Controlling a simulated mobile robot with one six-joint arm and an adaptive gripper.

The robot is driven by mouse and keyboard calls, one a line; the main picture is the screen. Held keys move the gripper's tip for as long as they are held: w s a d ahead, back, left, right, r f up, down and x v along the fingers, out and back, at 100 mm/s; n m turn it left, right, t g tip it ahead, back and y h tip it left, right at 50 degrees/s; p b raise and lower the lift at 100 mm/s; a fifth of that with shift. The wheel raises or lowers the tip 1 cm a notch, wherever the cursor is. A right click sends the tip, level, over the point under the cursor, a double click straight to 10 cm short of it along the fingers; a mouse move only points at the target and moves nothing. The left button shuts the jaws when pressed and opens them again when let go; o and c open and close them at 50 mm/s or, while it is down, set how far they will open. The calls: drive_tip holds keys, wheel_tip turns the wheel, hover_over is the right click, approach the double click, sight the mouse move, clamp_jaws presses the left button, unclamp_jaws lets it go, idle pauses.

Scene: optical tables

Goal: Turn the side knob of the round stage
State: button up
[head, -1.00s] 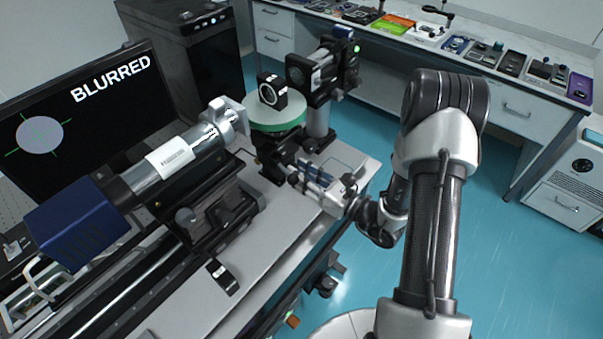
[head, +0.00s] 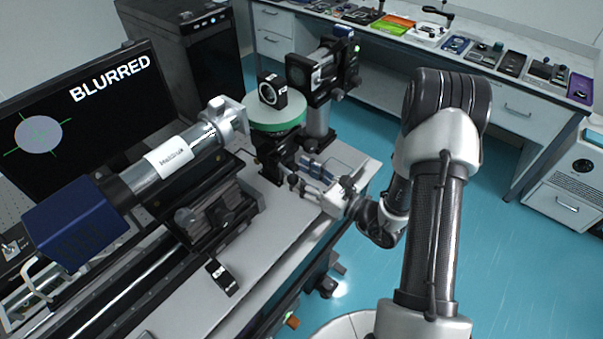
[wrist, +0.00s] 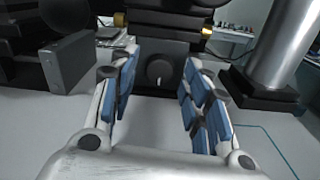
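The round stage (head: 276,127) has a grey top with a green rim and sits on a dark base on the bench. Its side knob (wrist: 158,71) is a small dark round knob on the front of the base in the wrist view. In the head view I cannot clearly make out the knob. My gripper (head: 299,171) reaches in from the right, low beside the base. In the wrist view its two blue-padded fingers are apart, with the knob framed between their tips. I see clear space between the knob and each finger, and nothing is held.
A black square mount (head: 272,92) stands on the stage. A silver tube with a blue end (head: 80,222) lies to the left. A metal post (wrist: 278,50) stands close to the right of my fingers. The monitor (head: 75,130) reads BLURRED, with a grey disc and green lines.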

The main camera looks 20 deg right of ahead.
drive_tip(key=shift+s, duration=0.1)
drive_tip(key=v, duration=1.2)
drive_tip(key=s+d+m+p, duration=0.1)
drive_tip(key=s+d+p, duration=0.25)
drive_tip(key=p, duration=0.25)
drive_tip(key=b+x, duration=0.1)
drive_tip(key=x, duration=0.7)
drive_tip(key=b+x, duration=0.2)
drive_tip(key=x, duration=0.7)
drive_tip(key=shift+s+a+r, duration=0.15)
drive_tip(key=shift+a, duration=0.15)
drive_tip(key=shift+c, duration=0.2)
